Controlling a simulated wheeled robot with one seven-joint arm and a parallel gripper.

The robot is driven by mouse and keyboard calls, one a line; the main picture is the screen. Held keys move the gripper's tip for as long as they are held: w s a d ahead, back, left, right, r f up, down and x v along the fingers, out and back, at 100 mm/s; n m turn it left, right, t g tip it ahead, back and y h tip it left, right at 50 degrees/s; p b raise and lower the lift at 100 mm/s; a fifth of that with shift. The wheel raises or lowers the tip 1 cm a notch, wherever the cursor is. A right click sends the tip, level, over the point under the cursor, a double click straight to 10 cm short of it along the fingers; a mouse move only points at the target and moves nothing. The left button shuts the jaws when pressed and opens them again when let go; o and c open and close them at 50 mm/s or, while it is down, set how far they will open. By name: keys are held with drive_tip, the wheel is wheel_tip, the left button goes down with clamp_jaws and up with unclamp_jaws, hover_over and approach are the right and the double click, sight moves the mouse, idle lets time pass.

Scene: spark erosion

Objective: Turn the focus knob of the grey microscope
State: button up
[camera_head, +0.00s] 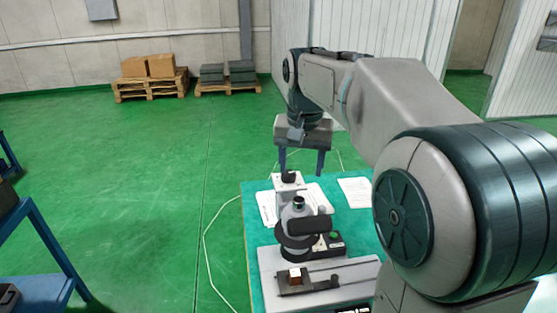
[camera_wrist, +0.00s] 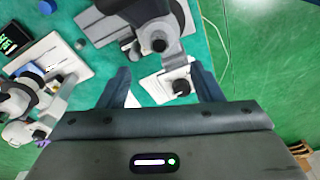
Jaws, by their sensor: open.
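A grey instrument with a dark round collar and black top (camera_head: 297,213) stands mid-table; it also shows at the top of the wrist view (camera_wrist: 145,15). A pale grey instrument with black round parts (camera_wrist: 25,100), microscope-like, stands at the left of the wrist view; my arm hides that side in the head view. I cannot tell for certain which is the grey microscope, nor pick out its focus knob. My gripper (camera_wrist: 162,88) is open and empty, its fingers spread above the table. In the head view my gripper (camera_head: 297,132) hangs over the table's far end, touching nothing visible.
A small white device with a black top (camera_head: 288,180) stands at the table's (camera_head: 252,215) far end, papers (camera_head: 355,192) beside it. A grey rail base with a small block (camera_head: 295,276) lies in front. A black display (camera_wrist: 15,40) shows in the wrist view.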

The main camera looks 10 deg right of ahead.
sight(288, 173)
drive_tip(key=w+r+m+g+p, duration=0.2)
drive_tip(key=w+m, duration=0.2)
drive_tip(key=w, duration=1.1)
drive_tip(key=f, duration=1.3)
drive_tip(key=shift+s+d+f, duration=0.15)
drive_tip(key=shift+s+d, duration=0.05)
drive_tip(key=shift+d, duration=0.05)
drive_tip(key=shift+c, duration=0.2)
drive_tip(key=c, duration=0.9)
